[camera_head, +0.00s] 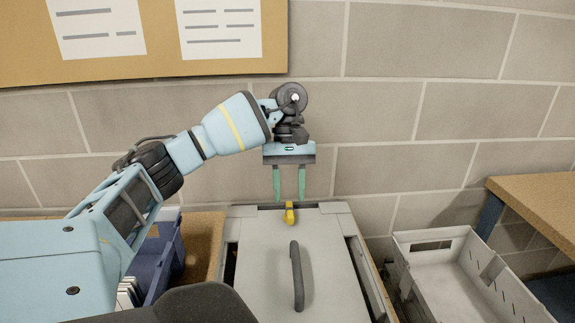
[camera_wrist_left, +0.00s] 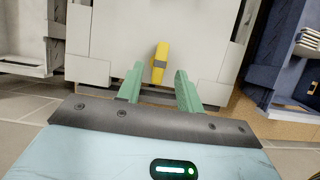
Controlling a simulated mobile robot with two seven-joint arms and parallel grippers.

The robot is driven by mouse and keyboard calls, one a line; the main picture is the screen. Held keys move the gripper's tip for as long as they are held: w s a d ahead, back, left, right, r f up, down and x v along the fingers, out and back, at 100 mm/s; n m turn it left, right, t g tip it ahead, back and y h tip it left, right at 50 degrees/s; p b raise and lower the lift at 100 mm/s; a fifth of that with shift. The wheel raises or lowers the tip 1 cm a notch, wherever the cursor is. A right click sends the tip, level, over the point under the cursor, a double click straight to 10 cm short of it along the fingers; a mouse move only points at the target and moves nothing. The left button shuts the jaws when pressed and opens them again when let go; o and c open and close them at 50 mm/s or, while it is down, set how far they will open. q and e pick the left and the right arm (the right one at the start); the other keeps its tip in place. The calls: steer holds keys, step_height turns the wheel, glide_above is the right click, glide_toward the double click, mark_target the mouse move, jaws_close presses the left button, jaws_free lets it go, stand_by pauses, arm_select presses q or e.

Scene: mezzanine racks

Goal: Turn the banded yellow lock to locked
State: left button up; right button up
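The yellow lock (camera_head: 290,213) sits at the far edge of a pale grey lid (camera_head: 270,250) with a dark bar handle (camera_head: 297,276). In the left wrist view the lock (camera_wrist_left: 160,62) is a slim yellow bar with a grey band around its middle, close to upright in the picture and slightly tilted. My left gripper (camera_head: 289,198) points down just above and behind the lock. Its two green fingers are apart, and in the wrist view the lock shows between their tips (camera_wrist_left: 159,73). I cannot tell whether either finger touches it. My right gripper is out of view.
A blue bin (camera_head: 165,255) with white items stands left of the lidded unit on a brown surface. An open white bin (camera_head: 470,275) stands to the right, near a wooden tabletop (camera_head: 540,205). A block wall with a notice board (camera_head: 160,60) closes off the back.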

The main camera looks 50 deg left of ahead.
arm_select(q)
steer(key=p+v, duration=0.2)
steer(key=v, duration=0.2)
steer(key=shift+a+r, duration=0.1)
steer(key=shift+r, duration=0.25)
steer(key=shift+f, duration=0.1)
stand_by(0.3)
